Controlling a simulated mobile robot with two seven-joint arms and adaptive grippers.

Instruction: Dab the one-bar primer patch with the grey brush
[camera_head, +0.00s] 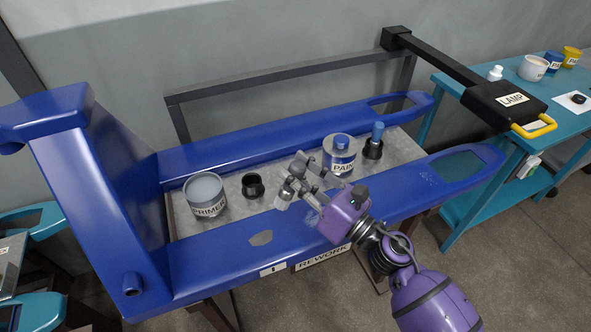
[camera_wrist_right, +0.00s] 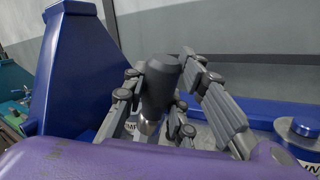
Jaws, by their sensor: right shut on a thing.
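My right gripper (camera_head: 297,187) is shut on the grey brush (camera_wrist_right: 159,88). The brush's dark grey handle stands between the fingers in the right wrist view; its lower end is mostly hidden. In the head view the gripper is above the near blue rail, right of and behind a grey patch (camera_head: 261,238). The patch lies bare on the rail's top, with a one-bar label (camera_head: 272,269) below it on the rail's front face. The brush appears apart from the patch. My left gripper is not in view.
A PRIMER tin (camera_head: 207,197) and an empty-looking black holder (camera_head: 253,186) stand between the blue rails. A PAINT tin (camera_head: 339,157) and a blue brush (camera_head: 377,132) in another holder stand farther right. A tall blue pillar (camera_head: 95,190) rises at left.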

